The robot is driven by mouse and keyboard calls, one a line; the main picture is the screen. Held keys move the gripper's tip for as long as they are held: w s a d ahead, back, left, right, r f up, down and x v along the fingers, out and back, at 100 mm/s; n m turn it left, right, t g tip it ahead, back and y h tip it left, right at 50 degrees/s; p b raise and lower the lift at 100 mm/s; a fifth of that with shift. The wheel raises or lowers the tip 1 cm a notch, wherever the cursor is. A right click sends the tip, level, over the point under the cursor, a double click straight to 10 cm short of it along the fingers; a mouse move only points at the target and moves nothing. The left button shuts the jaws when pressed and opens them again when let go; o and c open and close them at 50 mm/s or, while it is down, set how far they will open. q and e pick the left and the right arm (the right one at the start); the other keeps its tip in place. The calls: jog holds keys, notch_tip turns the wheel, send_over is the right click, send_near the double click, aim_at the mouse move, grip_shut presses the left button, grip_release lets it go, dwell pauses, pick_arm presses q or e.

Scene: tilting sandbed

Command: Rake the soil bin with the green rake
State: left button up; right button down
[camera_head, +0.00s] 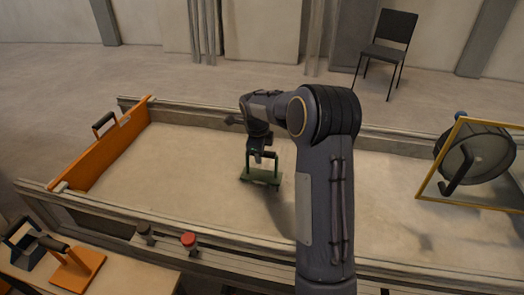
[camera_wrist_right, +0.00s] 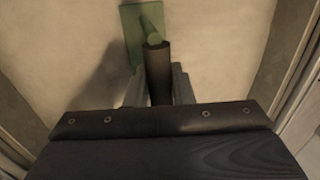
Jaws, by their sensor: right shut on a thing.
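The green rake (camera_head: 262,176) is in the middle of the soil bin, its flat green head low over the pale soil. Whether the head touches the soil I cannot tell. My right gripper (camera_head: 258,155) is above the head, shut on the rake's handle. In the right wrist view, the dark handle (camera_wrist_right: 157,70) stands between the fingers of my right gripper (camera_wrist_right: 159,88), with the green head (camera_wrist_right: 143,30) beyond it. The soil bin (camera_head: 200,222) is a long box with rails along both sides. My left gripper is not in view.
An orange board (camera_head: 112,150) with a black handle closes the left end. A yellow-framed wheel (camera_head: 474,160) stands over the right end. A red knob (camera_head: 189,240) sits on the near rail. A chair (camera_head: 388,45) stands behind.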

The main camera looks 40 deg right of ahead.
jog(key=shift+s+a+b, duration=1.95)
jog(key=shift+s+a, duration=3.1)
jog(key=shift+a, duration=1.3)
notch_tip(320, 180, up, 12)
jog(key=p, duration=0.8)
jog(key=shift+f, duration=0.15)
